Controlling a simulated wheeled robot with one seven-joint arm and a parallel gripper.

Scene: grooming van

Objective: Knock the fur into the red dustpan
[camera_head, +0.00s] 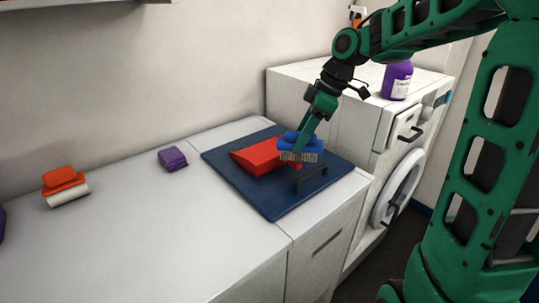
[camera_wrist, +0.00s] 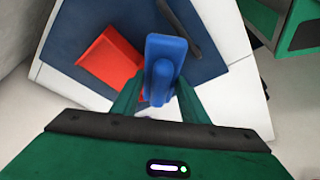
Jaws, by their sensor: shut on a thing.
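The red dustpan (camera_head: 257,157) lies on a dark blue mat on the counter; it also shows in the wrist view (camera_wrist: 108,60). My gripper (camera_head: 303,136) is shut on the handle of a blue brush (camera_head: 301,156). In the wrist view the blue brush (camera_wrist: 166,50) sits between my two fingers (camera_wrist: 157,98). The brush is just right of the dustpan in the head view, with its pale bristle side low. Whether it touches the mat or the dustpan's edge I cannot tell. I cannot make out any fur; it may be hidden or too small.
An orange-and-white roller or brush (camera_head: 64,186) and a purple block (camera_head: 172,159) lie to the left. A purple bottle (camera_head: 397,80) stands on the washer (camera_head: 345,115). The front left counter is clear.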

